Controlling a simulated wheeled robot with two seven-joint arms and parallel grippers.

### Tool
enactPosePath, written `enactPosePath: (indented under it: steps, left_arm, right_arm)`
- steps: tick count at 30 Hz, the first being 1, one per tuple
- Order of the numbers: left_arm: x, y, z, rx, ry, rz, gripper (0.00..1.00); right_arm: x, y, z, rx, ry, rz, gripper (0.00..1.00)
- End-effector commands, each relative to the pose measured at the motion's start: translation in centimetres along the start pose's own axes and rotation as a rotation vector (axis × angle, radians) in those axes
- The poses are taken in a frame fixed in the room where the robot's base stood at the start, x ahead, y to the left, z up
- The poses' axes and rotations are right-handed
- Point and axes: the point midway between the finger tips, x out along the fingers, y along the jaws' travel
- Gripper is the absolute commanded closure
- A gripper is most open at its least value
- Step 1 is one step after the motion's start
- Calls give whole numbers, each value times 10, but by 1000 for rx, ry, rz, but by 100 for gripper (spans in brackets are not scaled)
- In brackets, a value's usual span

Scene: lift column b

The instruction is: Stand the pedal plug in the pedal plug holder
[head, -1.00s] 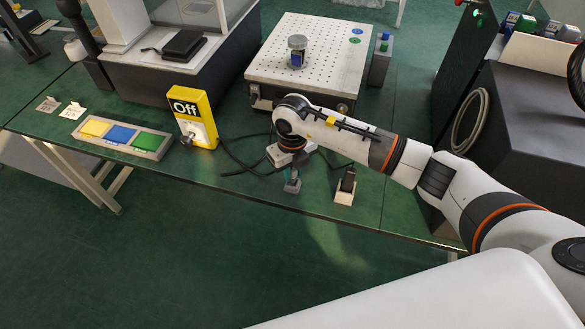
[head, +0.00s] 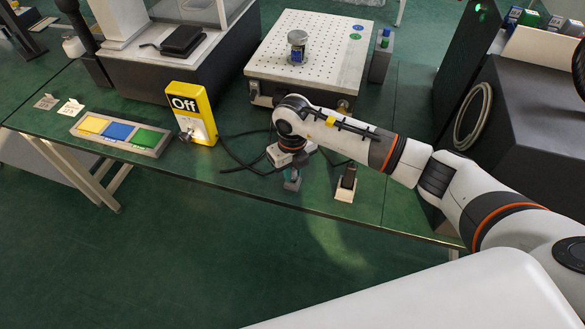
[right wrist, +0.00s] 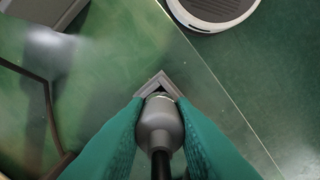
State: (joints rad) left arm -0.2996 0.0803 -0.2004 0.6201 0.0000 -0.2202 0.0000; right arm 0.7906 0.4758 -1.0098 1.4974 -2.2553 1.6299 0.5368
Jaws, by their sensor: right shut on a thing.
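My right gripper (head: 291,183) points down near the front edge of the green table. In the right wrist view its green fingers (right wrist: 160,125) are shut on the pedal plug (right wrist: 160,122), a grey rounded body with a black cable running from its near end. A grey square-cornered frame (right wrist: 160,81), which looks like the pedal plug holder, lies just beyond and below the plug's far end. The plug hides most of it, so I cannot tell whether the tip is inside or above it. The plug is not clear in the head view. My left gripper is not in view.
A black-topped block on a pale base (head: 346,184) stands close to the right of the gripper. Left are a yellow Off box (head: 196,112) and a tray of coloured pads (head: 122,134). A perforated platform (head: 318,38) stands behind. A black cable (head: 237,153) lies nearby.

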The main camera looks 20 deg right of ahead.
Motion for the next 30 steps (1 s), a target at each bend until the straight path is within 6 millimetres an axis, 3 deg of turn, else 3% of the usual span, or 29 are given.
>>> enactPosePath:
  steps: [9, 10, 15, 30]
  left_arm:
    - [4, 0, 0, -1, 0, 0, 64]
    - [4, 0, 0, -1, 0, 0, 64]
    - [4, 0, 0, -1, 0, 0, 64]
    - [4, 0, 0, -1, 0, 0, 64]
  right_arm:
    - [5, 0, 0, 0, 0, 0, 100]
    - [5, 0, 0, 0, 0, 0, 76]
    - [5, 0, 0, 0, 0, 0, 52]
    - [5, 0, 0, 0, 0, 0, 52]
